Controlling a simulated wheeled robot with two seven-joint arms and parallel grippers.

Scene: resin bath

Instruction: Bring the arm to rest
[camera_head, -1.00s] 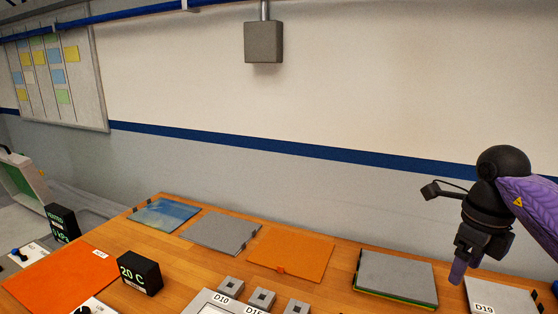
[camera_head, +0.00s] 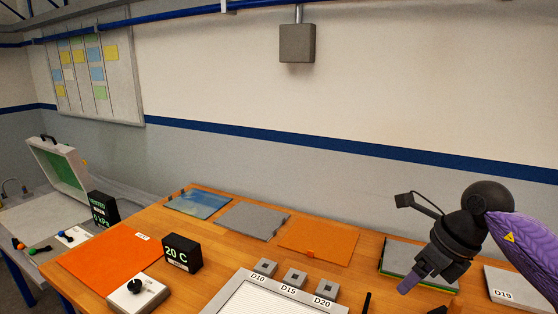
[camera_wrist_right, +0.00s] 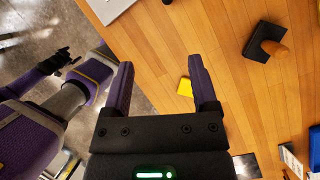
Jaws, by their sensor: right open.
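My right arm (camera_head: 535,250), purple and black, comes in from the right in the head view. Its gripper (camera_head: 410,282) is open and empty, pointing down and left in front of the grey-topped stack (camera_head: 400,257). In the right wrist view the two purple fingers of the gripper (camera_wrist_right: 162,78) stand apart over the wooden table (camera_wrist_right: 165,50), with a small yellow thing (camera_wrist_right: 185,87) below, between them in the picture. A purple and dark arm, apparently my left one (camera_wrist_right: 75,100), shows at the left of that view; its dark end is too small to read.
The wooden table (camera_head: 190,265) bears an orange mat (camera_head: 115,262), a black "20 C" display (camera_head: 181,253), grey blocks (camera_head: 295,278) and flat sheets, including an orange one (camera_head: 320,243). A black block with a wooden handle (camera_wrist_right: 260,47) stands on it. Air above the table's left is clear.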

